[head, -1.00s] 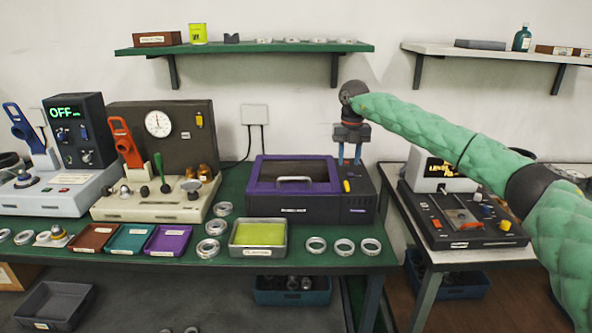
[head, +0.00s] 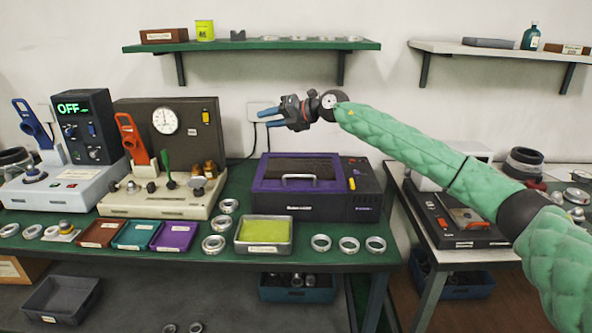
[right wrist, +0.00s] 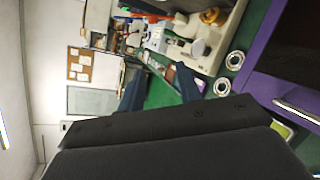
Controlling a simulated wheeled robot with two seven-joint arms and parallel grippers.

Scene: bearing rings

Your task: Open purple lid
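The purple lid (head: 259,184) is a purple frame with a dark window on top of a dark box-shaped machine, and it lies closed. Its pale bar handle (head: 298,176) is at the front edge. In the right wrist view the purple lid (right wrist: 254,82) and its handle (right wrist: 297,110) show at the right edge. My right gripper (head: 263,118) is above and behind the lid, pointing left, clear of it. Its two blue fingers are apart with nothing between them, as the right wrist view (right wrist: 158,92) also shows. My left gripper is out of view.
A metal tray with a yellow-green pad (head: 240,247) stands in front of the machine, with several bearing rings around it. A gauge station (head: 190,115) stands left of the machine. A green shelf (head: 290,46) hangs above my right gripper.

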